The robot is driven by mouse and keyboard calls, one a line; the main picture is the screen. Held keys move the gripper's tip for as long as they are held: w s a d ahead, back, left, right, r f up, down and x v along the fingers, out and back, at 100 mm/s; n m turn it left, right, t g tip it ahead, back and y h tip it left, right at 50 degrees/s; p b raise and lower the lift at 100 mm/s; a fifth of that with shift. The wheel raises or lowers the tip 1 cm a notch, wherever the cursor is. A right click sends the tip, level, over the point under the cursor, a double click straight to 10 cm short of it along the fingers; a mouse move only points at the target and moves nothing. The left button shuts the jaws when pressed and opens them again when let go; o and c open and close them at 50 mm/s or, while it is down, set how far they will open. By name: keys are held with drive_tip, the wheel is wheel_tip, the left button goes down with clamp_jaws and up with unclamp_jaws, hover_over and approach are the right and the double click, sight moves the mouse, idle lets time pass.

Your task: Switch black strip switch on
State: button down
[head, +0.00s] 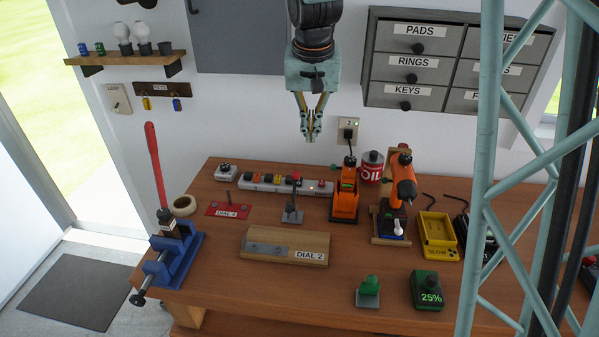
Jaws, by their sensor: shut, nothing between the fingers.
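A white power strip (285,186) lies along the back of the wooden workbench, with several small coloured switches or plugs on it. Dark pieces show among the yellow, orange and red ones, but they are too small to tell which is the black switch or how it is set. My gripper (312,137) hangs pointing down in front of the wall, above and a little right of the strip in the picture. Its fingers are shut and hold nothing. It is clear of the strip.
An orange charger-like device (345,201), a red oil can (371,168) and an orange drill (402,181) stand right of the strip. A lever on a stand (291,212) and a red "DIAL 4" plate (228,210) lie before it. A blue vise (174,259) is front left.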

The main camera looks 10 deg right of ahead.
drive_tip(key=m+p, duration=0.1)
drive_tip(key=p, duration=0.1)
hover_over(299, 181)
drive_tip(key=s, duration=0.2)
wheel_tip(299, 181, down, 11)
drive_tip(key=shift+a+f+g, duration=0.15)
drive_tip(key=shift+a+g, duration=0.15)
drive_tip(key=shift+a, duration=0.1)
drive_tip(key=shift+f, duration=0.15)
drive_tip(key=shift+x, duration=6.8)
drive_tip(key=shift+d, duration=0.1)
drive_tip(key=shift+w+p, duration=0.15)
drive_tip(key=shift+p, duration=0.2)
